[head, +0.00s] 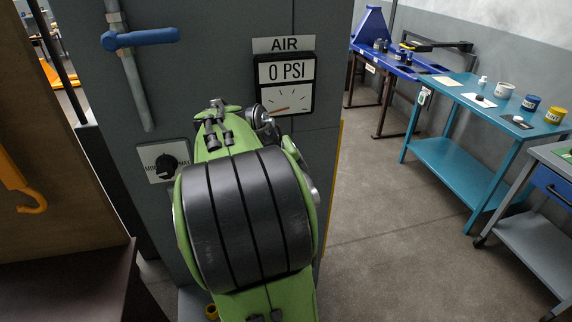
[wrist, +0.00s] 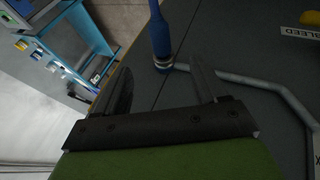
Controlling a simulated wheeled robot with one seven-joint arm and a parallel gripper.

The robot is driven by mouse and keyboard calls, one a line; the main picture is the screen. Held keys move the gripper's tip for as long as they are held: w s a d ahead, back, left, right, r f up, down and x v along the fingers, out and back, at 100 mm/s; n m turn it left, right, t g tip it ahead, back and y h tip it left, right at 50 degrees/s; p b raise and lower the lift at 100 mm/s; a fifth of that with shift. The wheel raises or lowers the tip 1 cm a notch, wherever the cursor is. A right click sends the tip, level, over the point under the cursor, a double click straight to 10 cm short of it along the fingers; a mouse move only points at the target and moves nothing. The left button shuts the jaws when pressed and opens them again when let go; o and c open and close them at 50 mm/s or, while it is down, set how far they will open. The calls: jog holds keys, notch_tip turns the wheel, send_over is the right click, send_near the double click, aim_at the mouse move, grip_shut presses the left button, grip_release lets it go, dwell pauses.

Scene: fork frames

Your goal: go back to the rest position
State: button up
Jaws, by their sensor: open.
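My gripper (wrist: 162,68) is open in the wrist view, with its two dark fingers spread apart and nothing held between them. A blue part (wrist: 159,35) shows beyond the fingertips, above the gap between them; its distance is hard to judge. In the head view my green and black arm rises in front of a grey cabinet (head: 215,50) and hides my gripper's fingers. A blue valve handle (head: 140,38) lies level across a grey pipe (head: 133,85) on the cabinet, left of my arm.
The air gauge (head: 286,83) reads 0 PSI. A black knob (head: 167,166) sits left of my arm. A yellow hook (head: 22,185) hangs at far left. A teal bench (head: 450,84) with pots and a blue table (head: 385,60) stand right. Open floor (head: 385,230) lies between.

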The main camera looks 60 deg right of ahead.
jog(key=shift+a+r, duration=0.35)
jog(key=shift+r, duration=0.15)
dwell(0.3)
jog(key=w+a+f+n+t+y, duration=0.1)
jog(key=w+a+n+t+y, duration=0.25)
jog(key=a, duration=0.95)
jog(key=s+a+n+t+y, duration=0.1)
jog(key=s+a+n, duration=0.1)
jog(key=a, duration=0.7)
jog(key=s+a+f+n+t+y, duration=0.1)
jog(key=s+a+n+y, duration=0.1)
jog(key=s+a, duration=0.3)
jog(key=a, duration=0.4)
jog(key=shift+t, duration=0.35)
jog(key=shift+a+n, duration=0.1)
jog(key=shift+n, duration=0.15)
jog(key=shift+c, duration=0.3)
